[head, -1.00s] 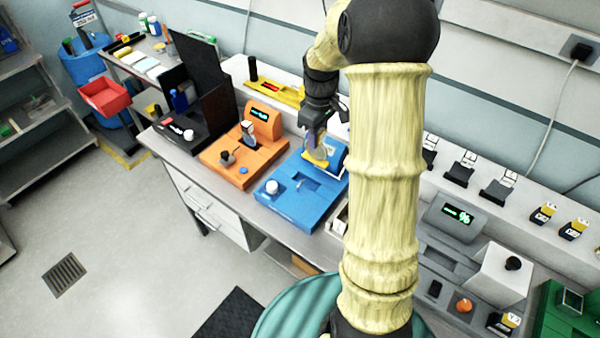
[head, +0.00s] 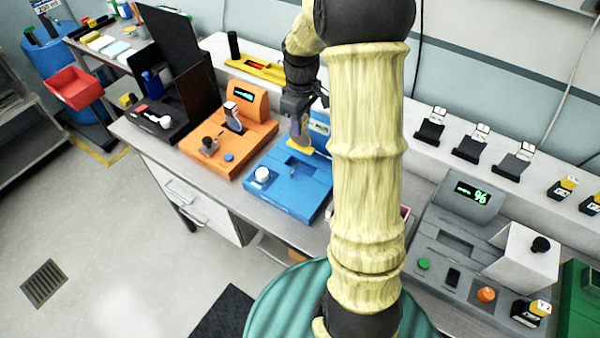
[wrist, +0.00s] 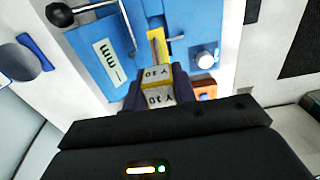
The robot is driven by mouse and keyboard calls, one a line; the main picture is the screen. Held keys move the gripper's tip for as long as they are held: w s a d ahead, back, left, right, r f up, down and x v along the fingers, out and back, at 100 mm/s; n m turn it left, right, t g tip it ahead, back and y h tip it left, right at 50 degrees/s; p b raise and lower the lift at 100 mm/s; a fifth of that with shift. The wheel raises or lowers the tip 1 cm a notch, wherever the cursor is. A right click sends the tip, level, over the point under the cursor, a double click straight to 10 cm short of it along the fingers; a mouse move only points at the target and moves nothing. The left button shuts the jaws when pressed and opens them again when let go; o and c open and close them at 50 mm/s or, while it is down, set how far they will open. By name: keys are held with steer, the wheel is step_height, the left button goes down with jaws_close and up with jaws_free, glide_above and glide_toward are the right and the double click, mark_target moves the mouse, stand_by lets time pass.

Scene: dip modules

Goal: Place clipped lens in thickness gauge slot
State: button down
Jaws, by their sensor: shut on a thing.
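The blue thickness gauge (head: 312,183) stands on the bench in the head view, with a white knob at its front left. In the wrist view the gauge (wrist: 210,25) fills the upper part, with an "mm" panel and a recessed slot area. My gripper (head: 299,140) is over the back part of the gauge. In the wrist view my gripper (wrist: 158,92) is shut on a yellow clip (wrist: 155,75) marked "Y 10". A narrow yellowish part reaches ahead of the clip toward the slot area. The lens itself is too small to make out, and I cannot tell whether it touches the gauge.
An orange device (head: 222,150) stands left of the gauge. A black-ball lever (wrist: 60,14) reaches over the gauge in the wrist view. A grey device with a "%" display (head: 440,235) stands to the right. More clips (head: 560,190) sit on the back ledge.

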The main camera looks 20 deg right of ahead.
mark_target(301, 146)
steer(key=shift+f+p, duration=0.55)
steer(key=shift+f, duration=2.5)
steer(key=shift+f+p, duration=0.35)
steer(key=shift+f, duration=1.5)
steer(key=shift+f, duration=0.1)
steer(key=c, duration=1.1)
jaws_free()
step_height(301, 146, up, 12)
steer(key=shift+r+b, duration=0.1)
steer(key=shift+b, duration=0.6)
